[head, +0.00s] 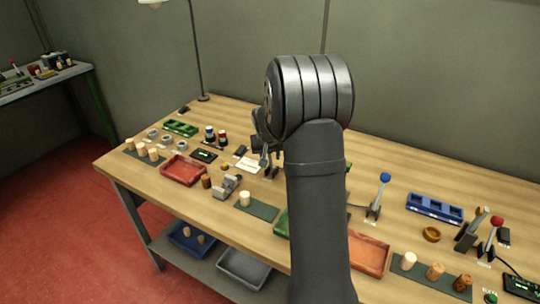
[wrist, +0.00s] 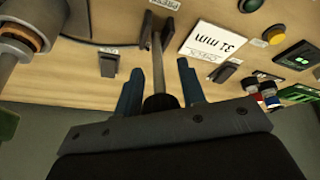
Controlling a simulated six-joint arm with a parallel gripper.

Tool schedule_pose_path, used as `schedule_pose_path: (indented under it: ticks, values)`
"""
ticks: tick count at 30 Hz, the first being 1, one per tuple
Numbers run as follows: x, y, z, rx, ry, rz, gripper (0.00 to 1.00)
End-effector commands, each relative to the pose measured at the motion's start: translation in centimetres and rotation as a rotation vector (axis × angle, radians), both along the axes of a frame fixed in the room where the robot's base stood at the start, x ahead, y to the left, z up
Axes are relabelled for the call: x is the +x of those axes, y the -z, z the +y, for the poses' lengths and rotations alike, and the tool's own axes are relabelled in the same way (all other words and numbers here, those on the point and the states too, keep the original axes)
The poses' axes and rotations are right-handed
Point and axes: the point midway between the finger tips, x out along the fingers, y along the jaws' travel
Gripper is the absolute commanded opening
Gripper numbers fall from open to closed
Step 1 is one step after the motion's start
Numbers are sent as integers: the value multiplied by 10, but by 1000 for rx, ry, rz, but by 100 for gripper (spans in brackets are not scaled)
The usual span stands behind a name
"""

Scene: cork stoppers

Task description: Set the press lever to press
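The press lever (wrist: 157,68) is a thin metal rod with a dark knob (wrist: 160,104), in the middle of the wrist view. The rod runs from the bench to the knob between my fingers. My gripper (wrist: 160,82) has its two blue fingers on either side of the knob, with almost no gap, and looks shut on it. A small label (wrist: 166,4), apparently reading PRESS, lies by the lever's foot; another label (wrist: 107,50) lies left of it. In the head view my arm hides most of the lever and gripper.
A white "31 mm" card (wrist: 213,42) and black blocks (wrist: 109,62) stand close to the lever. A green-lit display (wrist: 300,56) is at right. A red tray (head: 184,170) and a blue-knobbed lever (head: 384,178) stand farther off on the wooden bench (head: 130,168).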

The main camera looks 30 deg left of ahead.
Motion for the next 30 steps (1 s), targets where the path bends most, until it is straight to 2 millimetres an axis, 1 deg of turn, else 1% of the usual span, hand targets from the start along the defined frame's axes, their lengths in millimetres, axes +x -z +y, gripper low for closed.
schedule_pose_path:
  ticks: [1,5,11,30]
  values:
    - [0,0,0,0,0,0,26]
    - [0,0,0,0,0,0,1]
    - [-1,0,0,-2,0,-8,0]
    - [-18,5,-2,-9,4,-247,0]
